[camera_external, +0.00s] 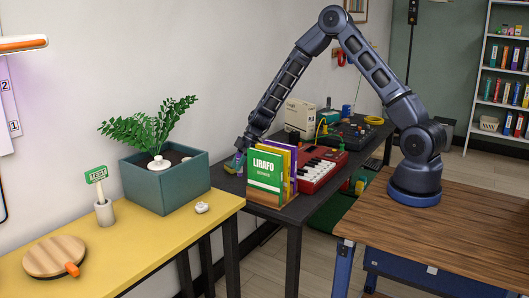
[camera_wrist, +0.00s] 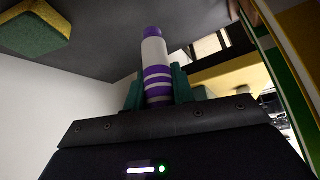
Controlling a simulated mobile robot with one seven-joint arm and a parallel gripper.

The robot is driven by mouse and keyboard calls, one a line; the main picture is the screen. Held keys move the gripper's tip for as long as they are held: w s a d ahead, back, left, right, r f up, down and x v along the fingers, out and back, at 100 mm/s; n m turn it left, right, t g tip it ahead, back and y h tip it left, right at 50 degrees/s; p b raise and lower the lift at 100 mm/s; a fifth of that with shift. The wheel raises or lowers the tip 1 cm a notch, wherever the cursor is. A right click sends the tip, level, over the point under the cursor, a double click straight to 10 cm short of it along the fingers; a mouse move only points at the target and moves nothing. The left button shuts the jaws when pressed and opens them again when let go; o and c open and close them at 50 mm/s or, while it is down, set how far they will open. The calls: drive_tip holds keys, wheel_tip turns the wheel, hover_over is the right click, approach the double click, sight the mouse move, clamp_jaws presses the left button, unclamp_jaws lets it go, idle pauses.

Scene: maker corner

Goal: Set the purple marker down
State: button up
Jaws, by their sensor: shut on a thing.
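The purple marker (camera_wrist: 154,52) is white with purple bands and a purple end. In the wrist view it stands out lengthwise between the teal fingers of my gripper (camera_wrist: 158,84), which is shut on it. In the external view my gripper (camera_external: 239,160) is low over the far left end of the dark table (camera_external: 262,216), behind the upright books.
Upright books (camera_external: 266,170) stand close to my gripper, and their edges show in the wrist view (camera_wrist: 285,75). A green and yellow sponge (camera_wrist: 36,27) lies nearby. A red keyboard (camera_external: 320,165) stands right of the books. A planter (camera_external: 165,182) is on the yellow table.

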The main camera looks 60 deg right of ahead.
drive_tip(key=shift+f, duration=2.05)
drive_tip(key=o, duration=1)
drive_tip(key=shift+f, duration=0.1)
drive_tip(key=v, duration=1.2)
